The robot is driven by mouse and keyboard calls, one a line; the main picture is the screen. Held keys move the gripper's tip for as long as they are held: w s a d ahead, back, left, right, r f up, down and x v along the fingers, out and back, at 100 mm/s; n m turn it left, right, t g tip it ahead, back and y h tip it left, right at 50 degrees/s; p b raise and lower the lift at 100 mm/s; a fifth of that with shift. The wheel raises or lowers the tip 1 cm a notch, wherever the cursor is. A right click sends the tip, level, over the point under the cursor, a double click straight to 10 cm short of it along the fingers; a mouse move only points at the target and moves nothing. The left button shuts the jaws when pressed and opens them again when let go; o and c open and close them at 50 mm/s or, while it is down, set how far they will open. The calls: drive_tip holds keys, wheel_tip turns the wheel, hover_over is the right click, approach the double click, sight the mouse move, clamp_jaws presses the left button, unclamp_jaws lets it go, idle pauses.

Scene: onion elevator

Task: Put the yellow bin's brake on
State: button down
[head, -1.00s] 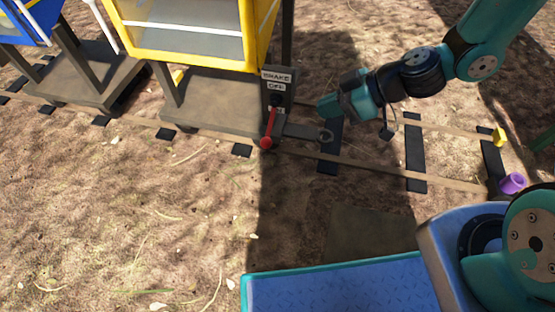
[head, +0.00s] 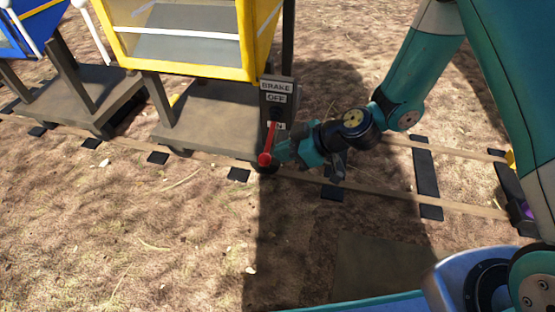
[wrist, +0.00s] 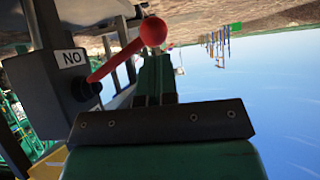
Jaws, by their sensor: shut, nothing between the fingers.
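The yellow bin (head: 180,69) stands on its rail cart at the upper middle of the head view. Its brake box (head: 289,97) carries a "BRAKE OFF" label at the top and a smaller, partly hidden label lower down. The red brake lever (head: 270,141) slants down from the box and ends in a red ball; lever and ball also show in the wrist view (wrist: 153,31). My gripper (head: 279,154) is shut and empty, just right of the ball. In the wrist view its fingers (wrist: 153,76) are close to the ball; I cannot tell whether they touch.
A blue bin (head: 33,20) on another cart stands at the left. Rails with dark sleepers (head: 426,176) run under the carts and on to the right. The wrist view is upside down and shows an inverted "ON" label (wrist: 72,57). Bare ground lies in front.

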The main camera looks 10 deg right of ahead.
drive_tip(key=shift+x, duration=1)
drive_tip(key=shift+b, duration=0.3)
drive_tip(key=shift+w+d+f+b, duration=0.1)
drive_tip(key=shift+f+b, duration=0.1)
drive_tip(key=shift+f, duration=0.2)
drive_tip(key=shift+w+f+b, duration=0.1)
drive_tip(key=shift+f+b, duration=0.05)
drive_tip(key=shift+f, duration=0.3)
drive_tip(key=shift+r, duration=0.1)
